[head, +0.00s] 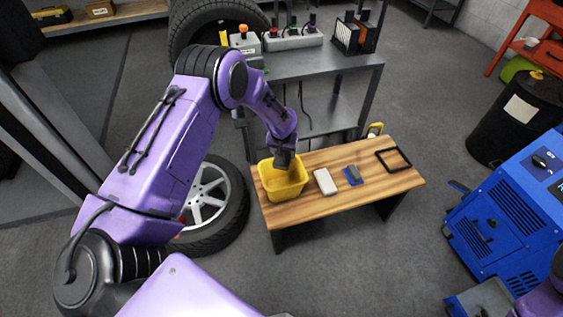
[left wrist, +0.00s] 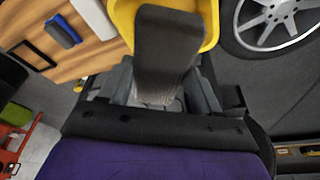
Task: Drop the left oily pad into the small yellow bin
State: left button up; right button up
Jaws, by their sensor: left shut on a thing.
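My left gripper (head: 284,154) is over the small yellow bin (head: 272,192), at the left end of the wooden bench. In the left wrist view the gripper (left wrist: 160,90) is shut on a dark grey-brown block, the oily pad (left wrist: 168,45). The pad points away from the fingers and lies across the yellow bin (left wrist: 212,12) in that view. In the head view the pad is mostly hidden by the gripper, and its height above the bin floor is hard to tell. My right gripper is out of view.
The wooden bench (head: 310,207) also holds a white block (head: 325,181), a blue-and-grey item (head: 353,175) and a black frame (head: 393,160). A wheel (head: 235,210) lies left of the bench. A metal table (head: 335,80) stands behind it, a blue machine (head: 515,215) to the right.

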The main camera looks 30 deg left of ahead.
pick_arm(q)
jog(key=shift+s+a+r, duration=0.15)
jog(key=shift+a, duration=0.3)
jog(key=shift+s+a+r, duration=0.1)
jog(key=shift+s+a, duration=0.05)
jog(key=shift+a, duration=0.3)
jog(key=shift+a+f, duration=0.2)
jog(key=shift+f, duration=0.15)
notch_tip(320, 180, down, 6)
jog(key=b, duration=0.5)
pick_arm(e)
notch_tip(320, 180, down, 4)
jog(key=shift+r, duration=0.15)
pick_arm(q)
jog(key=o, duration=1.1)
jog(key=shift+d+r, duration=0.1)
jog(key=v, duration=1)
jog(key=shift+s+r, duration=0.1)
jog(key=shift+r, duration=0.1)
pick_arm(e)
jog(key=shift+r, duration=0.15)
